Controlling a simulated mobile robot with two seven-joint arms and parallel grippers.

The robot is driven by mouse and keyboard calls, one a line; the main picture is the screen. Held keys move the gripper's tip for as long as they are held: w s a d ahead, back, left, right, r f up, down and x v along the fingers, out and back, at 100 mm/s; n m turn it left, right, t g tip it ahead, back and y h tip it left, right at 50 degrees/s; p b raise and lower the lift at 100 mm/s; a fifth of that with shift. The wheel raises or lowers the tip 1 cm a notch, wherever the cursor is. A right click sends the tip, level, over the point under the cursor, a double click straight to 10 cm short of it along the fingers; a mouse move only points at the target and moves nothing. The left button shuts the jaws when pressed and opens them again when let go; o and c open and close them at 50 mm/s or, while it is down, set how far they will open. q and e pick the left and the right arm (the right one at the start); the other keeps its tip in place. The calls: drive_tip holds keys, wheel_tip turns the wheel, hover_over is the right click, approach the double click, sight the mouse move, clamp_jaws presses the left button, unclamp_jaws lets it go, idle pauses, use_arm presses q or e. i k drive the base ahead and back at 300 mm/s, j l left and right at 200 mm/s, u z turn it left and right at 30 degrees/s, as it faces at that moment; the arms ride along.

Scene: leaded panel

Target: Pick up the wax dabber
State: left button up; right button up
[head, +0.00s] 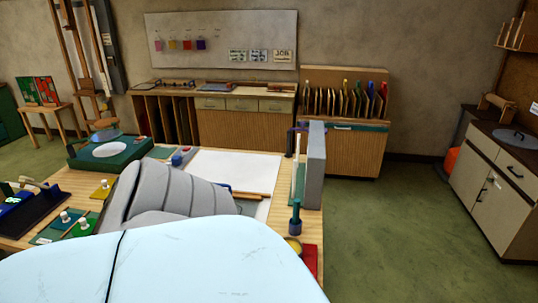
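I cannot pick out the wax dabber with certainty. An upright dark teal tool (295,217) stands near the right edge of the wooden worktable (313,190), and it may be the dabber. Just in front of it is a small round yellow-topped thing (293,245), beside a red piece (309,258). Neither gripper shows. A grey ribbed part and a large pale blue part, apparently mine, cover the front and middle of the table and hide what lies behind them.
A white sheet (235,168) lies on the table. A tall grey upright block (316,160) stands at its right edge. A green stand with a white disc (108,150) and several small knobbed pieces are at left. Green floor (400,235) is clear at right, before a cabinet (490,190).

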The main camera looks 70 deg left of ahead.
sight(297, 204)
drive_tip(key=i+u, duration=0.1)
drive_tip(key=u, duration=0.35)
drive_tip(key=i+l+u, duration=0.1)
drive_tip(key=u, duration=0.35)
drive_tip(key=i+l+u, duration=0.1)
drive_tip(key=u, duration=0.35)
drive_tip(key=i+l+u, duration=0.1)
drive_tip(key=u, duration=0.3)
drive_tip(key=l+u, duration=0.25)
drive_tip(key=u, duration=0.2)
drive_tip(key=i+l+u, duration=0.1)
drive_tip(key=u, duration=0.35)
drive_tip(key=l+u, duration=0.25)
drive_tip(key=u, duration=0.2)
